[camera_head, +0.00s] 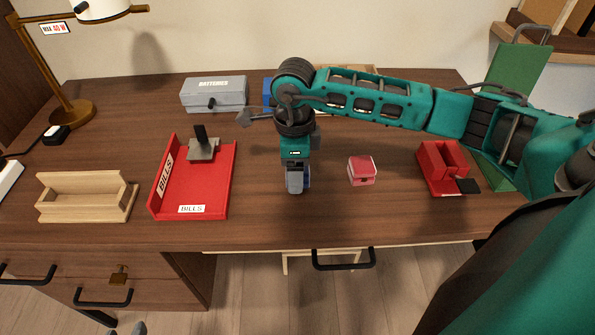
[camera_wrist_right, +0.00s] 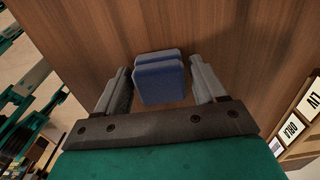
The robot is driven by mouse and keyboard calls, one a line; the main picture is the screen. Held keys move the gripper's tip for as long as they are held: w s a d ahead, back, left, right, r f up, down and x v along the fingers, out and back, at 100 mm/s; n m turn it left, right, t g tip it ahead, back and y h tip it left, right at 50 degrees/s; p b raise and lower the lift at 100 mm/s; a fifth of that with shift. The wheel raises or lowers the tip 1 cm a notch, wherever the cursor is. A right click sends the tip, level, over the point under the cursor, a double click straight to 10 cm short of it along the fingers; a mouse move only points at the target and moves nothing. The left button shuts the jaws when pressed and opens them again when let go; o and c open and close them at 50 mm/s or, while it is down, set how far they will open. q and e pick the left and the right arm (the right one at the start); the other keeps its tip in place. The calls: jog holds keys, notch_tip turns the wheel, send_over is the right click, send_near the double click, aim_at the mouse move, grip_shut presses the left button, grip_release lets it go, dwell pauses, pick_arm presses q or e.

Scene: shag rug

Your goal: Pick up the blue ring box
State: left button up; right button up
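The blue ring box (camera_wrist_right: 160,80) sits on the desk between the two fingers of my right gripper (camera_wrist_right: 160,88). It is small with rounded edges, and a gap shows on each side, so the fingers do not appear to touch it. In the head view my right gripper (camera_head: 295,185) points down at the desk. It hides most of the ring box, leaving a blue sliver (camera_head: 307,180) at its right. What look like two grey tips of my left gripper (camera_head: 126,328) show apart at the bottom edge, away from the desk objects.
A pink box (camera_head: 362,174) stands just right of my right gripper. A red holder (camera_head: 440,168) is farther right. A red bills tray (camera_head: 205,190), a wooden holder (camera_head: 85,198) and a grey batteries box (camera_head: 213,94) are to the left. A lamp (camera_head: 70,112) stands back left.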

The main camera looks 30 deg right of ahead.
jog(key=c, duration=0.7)
jog(key=shift+r, duration=0.1)
jog(key=shift+c, duration=0.2)
